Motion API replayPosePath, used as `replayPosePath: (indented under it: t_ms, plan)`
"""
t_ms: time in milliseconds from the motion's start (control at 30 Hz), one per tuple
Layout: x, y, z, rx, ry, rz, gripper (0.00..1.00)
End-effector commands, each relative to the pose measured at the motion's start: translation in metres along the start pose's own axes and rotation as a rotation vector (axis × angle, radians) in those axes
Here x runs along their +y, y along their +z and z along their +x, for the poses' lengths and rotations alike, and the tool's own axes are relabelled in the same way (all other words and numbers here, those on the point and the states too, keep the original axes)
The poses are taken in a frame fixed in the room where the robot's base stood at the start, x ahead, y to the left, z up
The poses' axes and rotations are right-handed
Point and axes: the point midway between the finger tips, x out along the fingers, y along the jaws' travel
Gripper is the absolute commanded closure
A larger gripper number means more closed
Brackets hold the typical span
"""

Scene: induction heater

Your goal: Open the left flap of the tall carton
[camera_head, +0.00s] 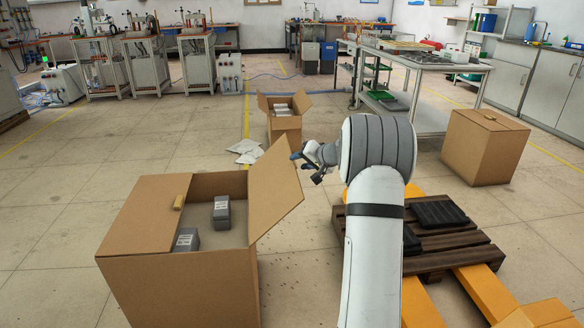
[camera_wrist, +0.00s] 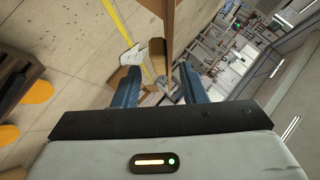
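The tall carton (camera_head: 182,288) stands at the front left. Its left flap (camera_head: 145,215) lies flat over the left part of the top, with a small tan block-like handle (camera_head: 179,202) at its inner edge. Its right flap (camera_head: 273,185) stands raised and leans outward to the right. Two grey boxes sit inside, one upright (camera_head: 222,212) and one near the left flap (camera_head: 186,240). My gripper (camera_head: 297,157) is just right of the raised flap's upper edge. In the wrist view its blue fingers (camera_wrist: 158,82) are apart, with nothing visibly held between them; a brown panel edge shows beyond.
A wooden pallet (camera_head: 445,262) with dark trays lies at the right, by yellow forks. A smaller open carton (camera_head: 284,125) and white papers (camera_head: 245,151) are on the floor beyond. A closed carton (camera_head: 483,150) stands at the right. The floor left of the tall carton is clear.

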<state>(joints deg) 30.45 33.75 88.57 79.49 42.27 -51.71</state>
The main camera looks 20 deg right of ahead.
Motion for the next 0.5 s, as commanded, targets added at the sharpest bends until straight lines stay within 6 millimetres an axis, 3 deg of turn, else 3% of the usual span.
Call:
replayPosePath:
  t_ms: [200,500]
  plan:
    - [0.001,0.001,0.027,-0.001,0.001,0.000,0.62]
    - [0.000,0.000,0.031,0.000,0.000,0.000,0.62]
